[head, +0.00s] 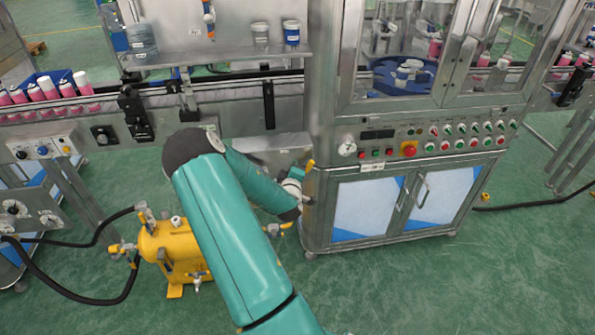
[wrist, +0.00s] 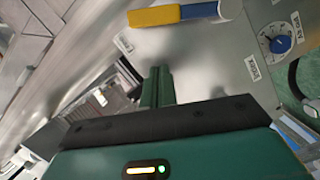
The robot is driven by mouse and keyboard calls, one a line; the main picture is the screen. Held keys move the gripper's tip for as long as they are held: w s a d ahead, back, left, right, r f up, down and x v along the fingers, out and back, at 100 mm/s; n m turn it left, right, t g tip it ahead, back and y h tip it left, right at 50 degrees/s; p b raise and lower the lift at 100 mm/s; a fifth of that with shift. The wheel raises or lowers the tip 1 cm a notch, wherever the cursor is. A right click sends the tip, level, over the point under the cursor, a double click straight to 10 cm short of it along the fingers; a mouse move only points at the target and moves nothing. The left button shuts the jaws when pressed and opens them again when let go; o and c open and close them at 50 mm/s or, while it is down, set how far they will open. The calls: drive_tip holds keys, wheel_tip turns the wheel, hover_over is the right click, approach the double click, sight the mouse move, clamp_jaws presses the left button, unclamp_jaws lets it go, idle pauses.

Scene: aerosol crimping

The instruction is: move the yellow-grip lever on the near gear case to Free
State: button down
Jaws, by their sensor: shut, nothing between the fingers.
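The yellow-grip lever (wrist: 155,16) shows at the top of the wrist view. Its yellow grip points left, with a blue section and a pale round hub to the right. In the head view, a small yellow-orange piece (head: 310,163) at the cabinet's left edge may be this lever.
A gauge-like dial with a blue knob (wrist: 281,44) sits right of the lever. In the head view, the steel cabinet (head: 318,215) stands right of my arm and a yellow tank (head: 160,245) with black hoses stands left.

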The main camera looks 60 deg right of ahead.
drive_tip(key=v, duration=1)
drive_tip(key=shift+r, duration=0.1)
